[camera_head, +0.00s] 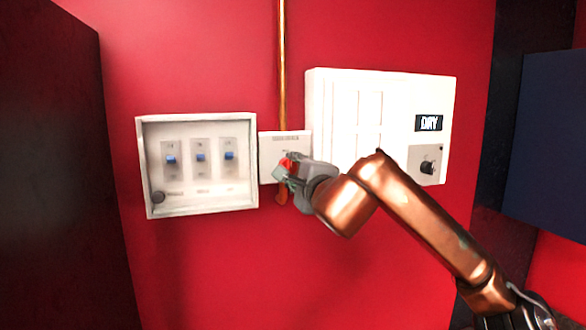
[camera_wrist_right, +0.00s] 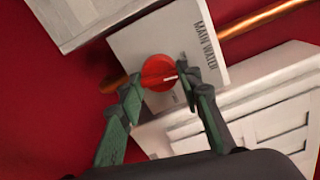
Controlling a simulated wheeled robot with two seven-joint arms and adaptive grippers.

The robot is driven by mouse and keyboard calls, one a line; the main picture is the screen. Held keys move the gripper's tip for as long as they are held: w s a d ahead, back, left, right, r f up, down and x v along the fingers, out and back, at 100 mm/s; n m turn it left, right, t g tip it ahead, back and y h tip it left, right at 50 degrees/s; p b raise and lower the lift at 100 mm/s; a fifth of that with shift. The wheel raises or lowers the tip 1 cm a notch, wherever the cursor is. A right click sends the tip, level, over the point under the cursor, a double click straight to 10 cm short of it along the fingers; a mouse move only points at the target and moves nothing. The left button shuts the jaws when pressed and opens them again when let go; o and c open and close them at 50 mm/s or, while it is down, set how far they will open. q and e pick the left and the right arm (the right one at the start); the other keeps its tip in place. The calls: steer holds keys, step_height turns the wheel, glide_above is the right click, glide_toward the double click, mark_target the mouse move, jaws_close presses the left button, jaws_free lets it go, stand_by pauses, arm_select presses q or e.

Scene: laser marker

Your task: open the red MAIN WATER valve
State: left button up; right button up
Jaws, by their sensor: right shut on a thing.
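The red round MAIN WATER valve knob (camera_head: 286,164) sits on a small white plate (camera_head: 268,148) on the red wall, and my gripper partly hides it in the head view. In the right wrist view the knob (camera_wrist_right: 159,67) shows with a pale mark on its right side, and the plate (camera_wrist_right: 205,45) bears the words MAIN WATER. My right gripper (camera_head: 287,176) is shut on the knob, with one green finger on each side of it in the wrist view (camera_wrist_right: 157,84). My left gripper is not in view.
A white-framed switch box (camera_head: 200,207) with blue switches is left of the plate. A larger white panel (camera_head: 395,88) is close on the right, with a DRY display (camera_head: 428,123) and a black knob (camera_head: 427,167). A copper pipe (camera_head: 282,60) runs vertically above the plate.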

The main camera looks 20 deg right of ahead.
steer(key=shift+n, duration=1.1)
steer(key=shift+f, duration=0.1)
steer(key=o, duration=1.2)
steer(key=shift+c, duration=0.2)
steer(key=s, duration=1.2)
steer(key=shift+d, duration=0.2)
